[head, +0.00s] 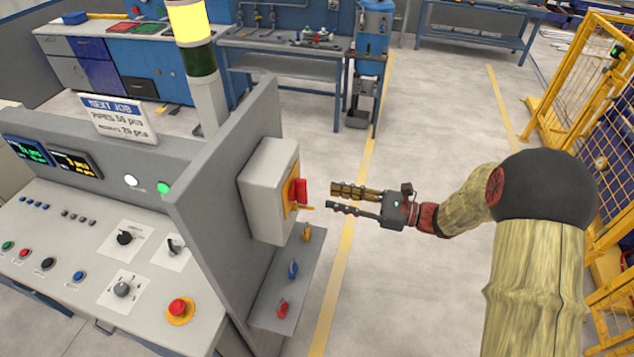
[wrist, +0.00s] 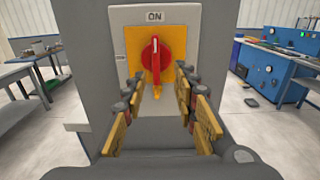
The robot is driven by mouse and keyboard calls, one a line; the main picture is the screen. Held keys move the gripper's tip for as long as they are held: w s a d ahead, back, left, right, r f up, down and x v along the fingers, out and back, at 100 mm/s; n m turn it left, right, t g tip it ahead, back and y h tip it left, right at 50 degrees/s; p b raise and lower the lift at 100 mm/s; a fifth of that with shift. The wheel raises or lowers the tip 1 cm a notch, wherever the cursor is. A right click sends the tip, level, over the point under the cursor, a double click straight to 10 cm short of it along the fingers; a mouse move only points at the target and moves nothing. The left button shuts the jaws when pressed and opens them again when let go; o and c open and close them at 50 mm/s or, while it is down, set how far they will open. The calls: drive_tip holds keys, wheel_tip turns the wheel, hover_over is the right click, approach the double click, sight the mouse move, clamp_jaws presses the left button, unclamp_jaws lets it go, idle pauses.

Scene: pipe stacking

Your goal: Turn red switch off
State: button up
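The red switch (head: 299,190) is a red rotary handle on a yellow plate, on the grey box fixed to the side of the control console. In the wrist view the red switch (wrist: 154,55) stands upright, in line with the ON label (wrist: 155,16) above it. My gripper (head: 345,200) is to the right of the switch in the head view, with its fingers pointing at it. The gripper (wrist: 158,112) is open, with a clear gap between the fingers. The switch lies ahead of that gap, and the fingers appear apart from it.
Below the box, a small shelf carries an orange (head: 305,233), a blue (head: 292,268) and a red lever (head: 282,308). The console (head: 110,255) has several buttons and a red mushroom button (head: 179,308). Yellow fencing (head: 580,75) stands at right. Open floor lies behind my gripper.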

sight(300, 191)
drive_tip(key=x, duration=0.8)
drive_tip(key=shift+s+a+r, duration=0.1)
drive_tip(key=shift+s, duration=0.25)
drive_tip(key=shift+c, duration=1.3)
drive_tip(key=c, duration=0.4)
clamp_jaws()
